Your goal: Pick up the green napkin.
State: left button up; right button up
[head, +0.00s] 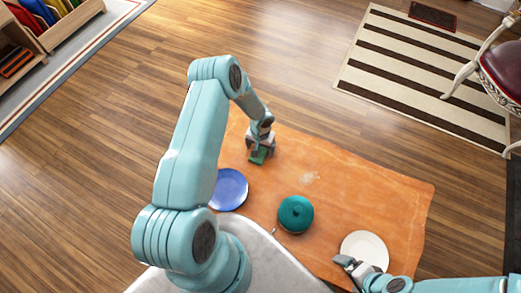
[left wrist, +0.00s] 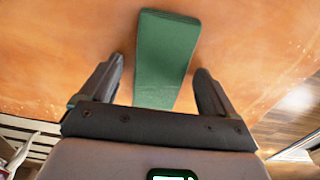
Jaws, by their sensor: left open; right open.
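The green napkin (left wrist: 166,55) is a long folded strip lying on the orange mat in the left wrist view. It runs between the two fingers of my left gripper (left wrist: 157,90), which is open, with a gap on each side. In the head view the napkin (head: 260,155) shows only partly under my left gripper (head: 262,150). Whether the fingertips touch the mat cannot be told. My right gripper (head: 345,265) is open by the white plate at the lower right, apart from the napkin.
The orange mat (head: 340,180) lies on a wooden floor. It bears a blue plate (head: 229,189), a round teal lidded pot (head: 296,214) and a white plate (head: 364,250). A striped rug (head: 420,80) and a red chair (head: 505,65) are at the right, wooden bins (head: 65,25) at the upper left.

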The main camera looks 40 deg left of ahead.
pick_arm(q)
jog(key=c, duration=1.1)
jog(key=shift+r, duration=0.15)
jog(key=shift+c, duration=0.2)
notch_tip(320, 180, up, 20)
jog(key=p, duration=0.1)
